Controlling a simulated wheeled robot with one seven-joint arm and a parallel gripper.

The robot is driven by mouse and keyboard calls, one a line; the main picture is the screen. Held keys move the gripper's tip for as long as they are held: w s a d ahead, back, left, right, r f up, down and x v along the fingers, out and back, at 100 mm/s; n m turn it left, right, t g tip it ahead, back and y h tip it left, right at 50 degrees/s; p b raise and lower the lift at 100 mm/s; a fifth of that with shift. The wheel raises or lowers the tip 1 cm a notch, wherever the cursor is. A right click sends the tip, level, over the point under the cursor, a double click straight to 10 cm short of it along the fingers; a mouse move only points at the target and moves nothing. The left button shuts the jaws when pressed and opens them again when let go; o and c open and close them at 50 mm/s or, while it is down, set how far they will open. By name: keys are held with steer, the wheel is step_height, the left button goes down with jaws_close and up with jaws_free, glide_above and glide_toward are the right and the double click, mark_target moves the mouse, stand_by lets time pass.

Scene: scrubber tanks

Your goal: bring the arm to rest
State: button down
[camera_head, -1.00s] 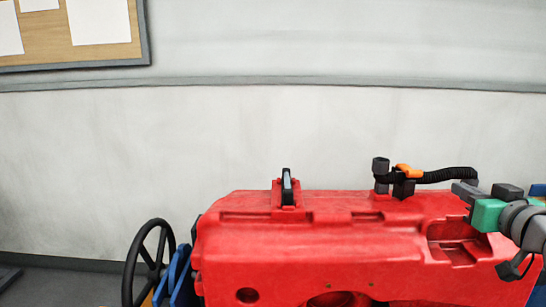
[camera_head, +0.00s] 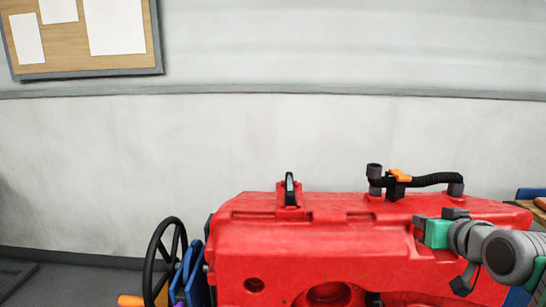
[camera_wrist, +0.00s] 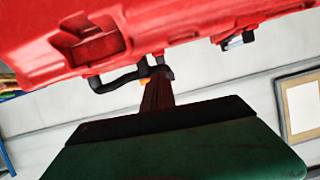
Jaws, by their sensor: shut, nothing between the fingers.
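My gripper (camera_head: 418,228) is at the right in the head view, in front of the upper right part of the red scrubber tank (camera_head: 330,240). Its green body points left. In the wrist view my gripper (camera_wrist: 157,92) shows its fingers together as one narrow dark red-brown shape, with nothing held. The red tank also shows upside down along the top of the wrist view (camera_wrist: 150,30). I cannot tell the exact gap between gripper and tank. My grey arm comes in from the right edge.
A black hose (camera_head: 432,180) with an orange lever (camera_head: 400,175) and a black upright latch (camera_head: 290,188) top the tank. A black wheel (camera_head: 150,265) and blue parts (camera_head: 190,275) stand at its left. A noticeboard (camera_head: 155,60) hangs on the wall. The space above the tank is clear.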

steer(key=s+a+f+g+p, duration=0.2)
steer(key=s+a+g+p, duration=0.2)
steer(key=a+p, duration=0.3)
steer(key=s+a+f+g+p, duration=0.3)
steer(key=s+a+p, duration=0.15)
steer(key=a, duration=0.35)
steer(key=s+a+f+g+p, duration=0.2)
steer(key=s+f+g+p, duration=0.1)
steer(key=s, duration=0.4)
steer(key=shift+a+n, duration=0.15)
steer(key=shift+n, duration=0.25)
steer(key=shift+r, duration=0.1)
